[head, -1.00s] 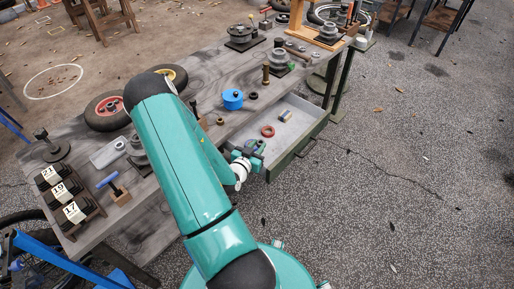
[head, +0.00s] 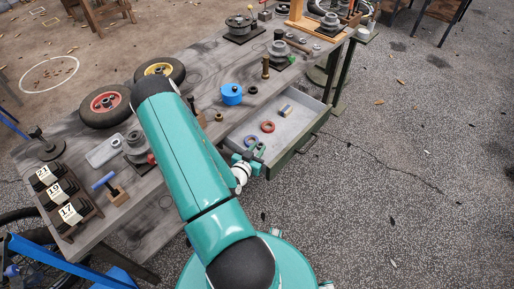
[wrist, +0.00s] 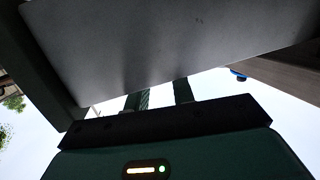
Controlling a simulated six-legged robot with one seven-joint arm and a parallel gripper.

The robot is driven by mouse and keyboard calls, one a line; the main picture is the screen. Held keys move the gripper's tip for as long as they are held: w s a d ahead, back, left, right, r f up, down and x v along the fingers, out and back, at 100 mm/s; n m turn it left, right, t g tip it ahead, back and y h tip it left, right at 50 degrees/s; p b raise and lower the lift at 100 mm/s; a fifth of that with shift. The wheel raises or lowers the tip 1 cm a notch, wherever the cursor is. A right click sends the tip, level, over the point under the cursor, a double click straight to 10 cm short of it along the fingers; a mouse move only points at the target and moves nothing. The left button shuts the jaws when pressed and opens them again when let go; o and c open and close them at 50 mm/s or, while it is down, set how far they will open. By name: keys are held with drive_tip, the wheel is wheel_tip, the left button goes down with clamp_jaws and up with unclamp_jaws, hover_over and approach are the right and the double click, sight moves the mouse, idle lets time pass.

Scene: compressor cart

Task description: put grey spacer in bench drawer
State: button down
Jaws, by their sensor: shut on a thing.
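The bench drawer (head: 229,138) is pulled open, with a light grey inside and a dark green front. My gripper (head: 257,151) is at its near left end, by the front edge. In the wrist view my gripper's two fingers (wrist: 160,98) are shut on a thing. Their tips and the thing held are hidden behind a large grey panel (wrist: 170,45) that looks like part of the drawer. I cannot make out the grey spacer for certain in any view.
The floor at right is open.

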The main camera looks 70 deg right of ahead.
drive_tip(key=shift+a+f, duration=0.1)
drive_tip(key=shift+f, duration=0.3)
drive_tip(key=c, duration=1.2)
unclamp_jaws()
drive_tip(key=shift+f, duration=0.2)
drive_tip(key=shift+a, duration=0.1)
drive_tip(key=shift+r, duration=0.2)
drive_tip(key=v, duration=0.8)
drive_tip(key=r+v, duration=0.1)
drive_tip(key=v, duration=0.3)
drive_tip(key=shift+d, duration=0.2)
